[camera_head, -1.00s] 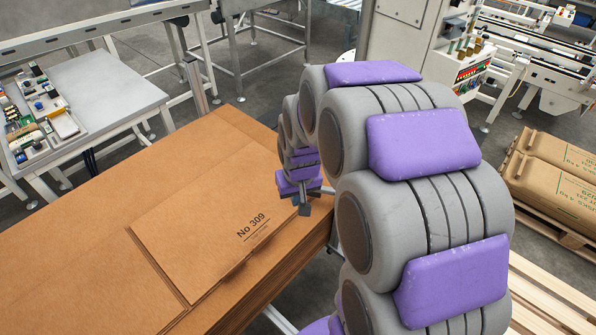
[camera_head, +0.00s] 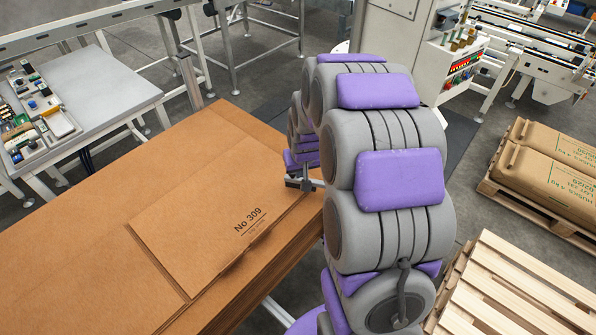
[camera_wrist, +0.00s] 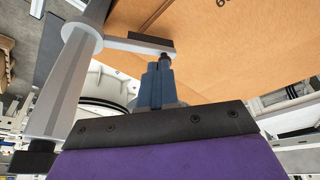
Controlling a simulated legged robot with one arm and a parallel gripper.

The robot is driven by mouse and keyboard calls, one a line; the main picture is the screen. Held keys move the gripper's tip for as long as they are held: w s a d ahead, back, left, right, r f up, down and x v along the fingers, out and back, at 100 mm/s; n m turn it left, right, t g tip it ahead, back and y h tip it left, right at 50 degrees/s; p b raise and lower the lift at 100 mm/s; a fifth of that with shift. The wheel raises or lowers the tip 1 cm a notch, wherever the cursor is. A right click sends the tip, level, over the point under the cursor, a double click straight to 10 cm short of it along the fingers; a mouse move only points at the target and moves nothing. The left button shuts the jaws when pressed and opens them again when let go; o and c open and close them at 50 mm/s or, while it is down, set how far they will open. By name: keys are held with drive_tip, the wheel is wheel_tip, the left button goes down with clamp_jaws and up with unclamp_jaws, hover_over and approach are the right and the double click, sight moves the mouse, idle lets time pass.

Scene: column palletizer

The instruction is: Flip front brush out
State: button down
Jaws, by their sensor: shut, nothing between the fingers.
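In the wrist view a pale grey post with a round cap (camera_wrist: 82,38) stands at the left. A flat arm (camera_wrist: 130,45) reaches from it to a dark block (camera_wrist: 147,38) by the cardboard edge; this looks like the front brush, but I see no bristles. My gripper (camera_wrist: 160,68) is shut and empty, its blue-grey fingers close to the dark block; I cannot tell whether they touch. In the head view my gripper (camera_head: 305,184) is small at the stack's right edge, beside a dark block (camera_head: 293,183). My own arm hides part of the place.
A stack of brown cardboard sheets (camera_head: 80,255), the top one marked No 309, fills the left. A table with small parts (camera_head: 110,85) is behind it. A wooden pallet (camera_head: 520,290) and a pallet of brown sacks (camera_head: 545,185) stand at the right. Machines stand behind.

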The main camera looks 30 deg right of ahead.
drive_tip(key=w+d+f+b, duration=0.1)
drive_tip(key=w+f+b, duration=0.2)
drive_tip(key=w+f, duration=0.3)
drive_tip(key=x, duration=0.3)
drive_tip(key=shift+s+d+f, duration=0.15)
drive_tip(key=shift+d+f, duration=0.1)
drive_tip(key=shift+d, duration=0.1)
